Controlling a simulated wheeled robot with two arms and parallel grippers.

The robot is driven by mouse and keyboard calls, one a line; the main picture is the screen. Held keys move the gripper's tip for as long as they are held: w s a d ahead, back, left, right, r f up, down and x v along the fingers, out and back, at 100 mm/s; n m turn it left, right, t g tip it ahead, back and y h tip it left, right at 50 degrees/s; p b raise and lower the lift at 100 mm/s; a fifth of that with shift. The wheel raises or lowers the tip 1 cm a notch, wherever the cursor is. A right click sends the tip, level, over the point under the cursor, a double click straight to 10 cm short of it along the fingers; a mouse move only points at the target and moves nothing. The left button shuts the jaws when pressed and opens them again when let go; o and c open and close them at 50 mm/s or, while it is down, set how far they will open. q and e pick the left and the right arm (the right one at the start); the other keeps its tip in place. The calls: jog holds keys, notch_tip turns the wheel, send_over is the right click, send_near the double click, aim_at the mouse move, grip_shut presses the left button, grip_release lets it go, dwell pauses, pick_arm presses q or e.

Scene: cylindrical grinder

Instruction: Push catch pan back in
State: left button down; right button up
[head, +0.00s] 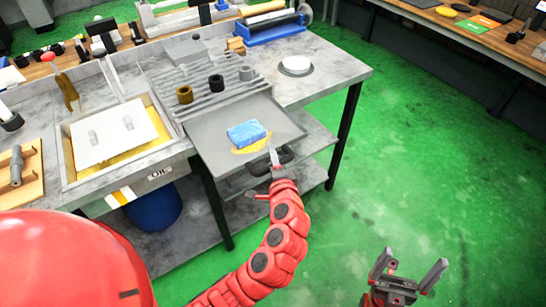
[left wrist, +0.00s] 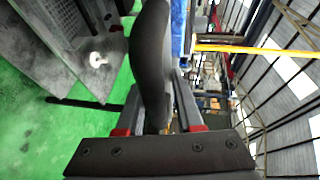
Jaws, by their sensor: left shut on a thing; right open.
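The catch pan (head: 210,152) is a flat grey tray that sticks out past the front edge of the workbench, below a ribbed rack. A folded blue cloth (head: 246,133) lies in it over a yellowish patch. My left gripper (head: 275,163) is at the pan's front edge, shut on its dark handle (head: 287,155). In the left wrist view the curved dark handle (left wrist: 151,60) stands between the fingers (left wrist: 155,110) and hides much of the scene. My right gripper (head: 408,272) is open and empty over the green floor, away from the bench.
The grey workbench (head: 335,72) carries a round white dish (head: 296,66) at right. An oil basin (head: 165,140) with a white plate is left of the pan. Open floor lies to the right.

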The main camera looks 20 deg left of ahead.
aim_at(249, 131)
pick_arm(q)
jog(key=w+a, duration=0.2)
jog(key=a, duration=0.1)
jog(key=w+a+p, duration=0.1)
jog(key=w+a, duration=0.1)
jog(key=a, duration=0.1)
jog(key=w+a+f+p, duration=0.1)
jog(key=w+a, duration=0.2)
jog(key=a, duration=0.1)
jog(key=shift+w, duration=0.1)
jog(key=shift+w+a+f, duration=0.1)
jog(key=shift+w+a, duration=0.15)
jog(key=shift+a, duration=0.1)
jog(key=c, duration=0.8)
grip_release()
jog(key=shift+o, duration=0.3)
jog(key=shift+w, duration=0.15)
jog(key=shift+d+r, duration=0.1)
jog(key=shift+r, duration=0.2)
